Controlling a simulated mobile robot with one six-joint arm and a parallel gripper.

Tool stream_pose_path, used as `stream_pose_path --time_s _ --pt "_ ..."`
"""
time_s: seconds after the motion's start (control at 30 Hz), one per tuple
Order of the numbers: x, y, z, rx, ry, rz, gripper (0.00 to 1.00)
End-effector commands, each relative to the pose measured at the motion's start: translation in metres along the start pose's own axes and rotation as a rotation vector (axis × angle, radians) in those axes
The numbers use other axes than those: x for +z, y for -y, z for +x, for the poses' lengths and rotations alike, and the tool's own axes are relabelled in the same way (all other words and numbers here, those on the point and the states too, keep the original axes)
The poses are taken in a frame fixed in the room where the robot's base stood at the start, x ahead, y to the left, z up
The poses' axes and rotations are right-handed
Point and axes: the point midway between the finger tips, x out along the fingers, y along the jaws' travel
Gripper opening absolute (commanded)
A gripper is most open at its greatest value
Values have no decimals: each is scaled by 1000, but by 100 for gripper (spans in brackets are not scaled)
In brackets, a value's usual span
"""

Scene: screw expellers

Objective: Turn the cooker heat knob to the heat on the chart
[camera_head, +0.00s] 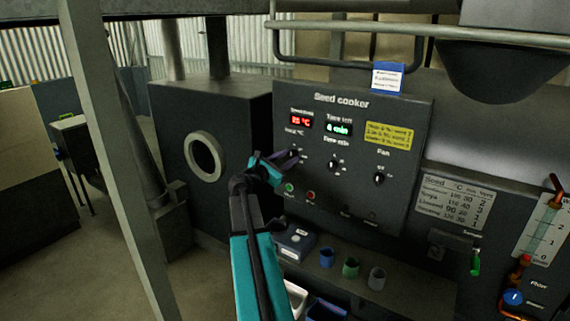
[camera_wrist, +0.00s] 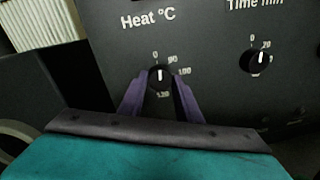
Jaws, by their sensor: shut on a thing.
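The heat knob (camera_wrist: 160,76) is black with a white mark, under the label "Heat °C" on the seed cooker panel (camera_head: 330,105). In the wrist view its mark points about straight up, near the 0; 90, 100 and 120 are printed around it. My gripper (camera_wrist: 160,84) has its purple fingers on either side of the knob, shut on it. In the head view my gripper (camera_head: 279,162) reaches the panel's left part and partly covers the knob. The chart (camera_head: 453,203) hangs right of the panel, with seed, °C and min columns; its small print is only partly legible.
The time knob (camera_wrist: 260,60) is to the right of the heat knob, and the fan knob (camera_head: 379,179) is farther right. A green button (camera_head: 289,187) and red button (camera_head: 310,195) sit below. A yellow note (camera_head: 390,133) and blue-edged card (camera_head: 387,78) are on the panel.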

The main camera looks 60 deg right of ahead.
Motion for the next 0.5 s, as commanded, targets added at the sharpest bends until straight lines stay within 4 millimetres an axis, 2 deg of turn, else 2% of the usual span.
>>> stream_pose_path --time_s 0.5 --pt "-1 0 2 0 -17 353 9"
